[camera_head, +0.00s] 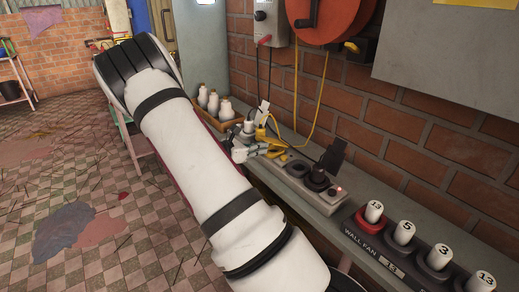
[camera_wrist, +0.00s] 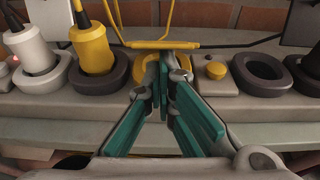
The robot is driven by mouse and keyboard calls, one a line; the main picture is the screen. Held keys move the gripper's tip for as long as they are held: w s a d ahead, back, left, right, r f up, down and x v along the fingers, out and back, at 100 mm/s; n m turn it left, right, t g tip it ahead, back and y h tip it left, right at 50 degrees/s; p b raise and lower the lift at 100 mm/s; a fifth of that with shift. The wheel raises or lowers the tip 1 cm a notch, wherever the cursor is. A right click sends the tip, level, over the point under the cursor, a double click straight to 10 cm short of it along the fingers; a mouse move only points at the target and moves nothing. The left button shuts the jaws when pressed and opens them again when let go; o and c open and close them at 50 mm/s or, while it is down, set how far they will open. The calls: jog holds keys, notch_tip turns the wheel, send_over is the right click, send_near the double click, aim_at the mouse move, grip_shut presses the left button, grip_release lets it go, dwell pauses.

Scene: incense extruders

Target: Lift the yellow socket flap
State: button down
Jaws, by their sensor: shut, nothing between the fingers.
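My gripper (camera_wrist: 164,82) is shut and empty, with its fingertips in front of a yellow-ringed socket (camera_wrist: 180,76) on a grey socket strip (camera_wrist: 225,103). A thin yellow bar (camera_wrist: 145,44), which looks like the yellow flap seen nearly edge-on, lies just above and behind the fingertips. I cannot tell whether they touch it or how far it is raised. In the head view my gripper (camera_head: 250,150) is at the strip beside yellow parts (camera_head: 274,148). The fingers partly hide the yellow socket.
A yellow plug (camera_wrist: 92,48) and a white plug (camera_wrist: 32,50) stand in sockets to the left. A yellow knob (camera_wrist: 215,70) and an empty black socket (camera_wrist: 262,74) are to the right. A dark flap (camera_head: 333,156) stands raised. Yellow cable (camera_head: 318,105) hangs behind, before the brick wall.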

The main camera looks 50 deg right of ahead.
aim_at(266, 140)
jog(key=shift+s+d+r, duration=0.45)
jog(key=shift+s+d, duration=0.1)
jog(key=shift+s+d+r+p, duration=0.1)
jog(key=shift+d+r+p, duration=0.1)
jog(key=shift+r+p, duration=1.1)
jog(key=shift+r, duration=0.25)
jog(key=shift+d+r+p, duration=0.45)
jog(key=shift+d+r, duration=0.5)
jog(key=shift+r, duration=0.1)
jog(key=shift+d, duration=0.1)
